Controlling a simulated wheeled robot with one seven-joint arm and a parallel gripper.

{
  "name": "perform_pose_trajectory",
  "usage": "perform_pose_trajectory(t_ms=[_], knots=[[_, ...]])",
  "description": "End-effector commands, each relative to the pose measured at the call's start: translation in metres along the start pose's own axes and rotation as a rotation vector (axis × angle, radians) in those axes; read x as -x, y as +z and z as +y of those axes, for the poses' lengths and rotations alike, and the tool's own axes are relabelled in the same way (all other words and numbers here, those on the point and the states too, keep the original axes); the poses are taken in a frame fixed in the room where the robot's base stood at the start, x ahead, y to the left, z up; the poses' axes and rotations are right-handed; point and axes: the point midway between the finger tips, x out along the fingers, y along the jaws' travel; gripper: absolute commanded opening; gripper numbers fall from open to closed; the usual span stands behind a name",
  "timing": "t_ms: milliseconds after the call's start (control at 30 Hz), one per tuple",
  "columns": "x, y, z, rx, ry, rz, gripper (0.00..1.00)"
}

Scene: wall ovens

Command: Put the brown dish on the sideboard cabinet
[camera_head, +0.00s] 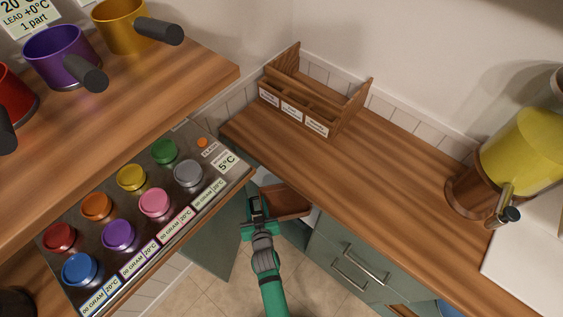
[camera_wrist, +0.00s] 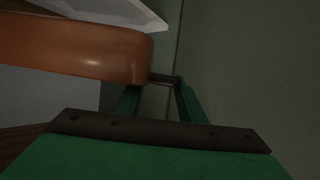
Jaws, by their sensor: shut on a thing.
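The brown dish (camera_head: 289,201) shows in the head view just right of my gripper (camera_head: 256,203), below the counter edge beside an open green cabinet door. In the wrist view the dish (camera_wrist: 80,45) fills the upper left, its rounded corner at my fingers. My gripper (camera_wrist: 163,90) is shut on the dish's edge; the exact contact is dark and partly hidden. A green cabinet with a wooden top (camera_head: 385,185) and metal-handled drawers stands to the right. I cannot tell whether this is the sideboard cabinet.
A wooden organiser (camera_head: 310,95) stands at the back of the wooden top, and a yellow-and-brown dispenser (camera_head: 515,155) at the right. A panel of coloured knobs (camera_head: 140,215) is at the left. An open green door (camera_head: 222,238) is close to my arm. The middle of the top is clear.

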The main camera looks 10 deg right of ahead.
Motion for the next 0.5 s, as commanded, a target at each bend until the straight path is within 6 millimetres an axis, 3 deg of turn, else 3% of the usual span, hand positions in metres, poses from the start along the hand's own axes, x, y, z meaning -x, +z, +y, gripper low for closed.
perform_pose_trajectory(t_ms=[300, 500], knots=[[-0.086, -0.01, 0.04, -0.025, 0.076, 0.005, 0.0], [-0.128, -0.019, 0.074, -0.022, 0.118, 0.003, 0.0]])
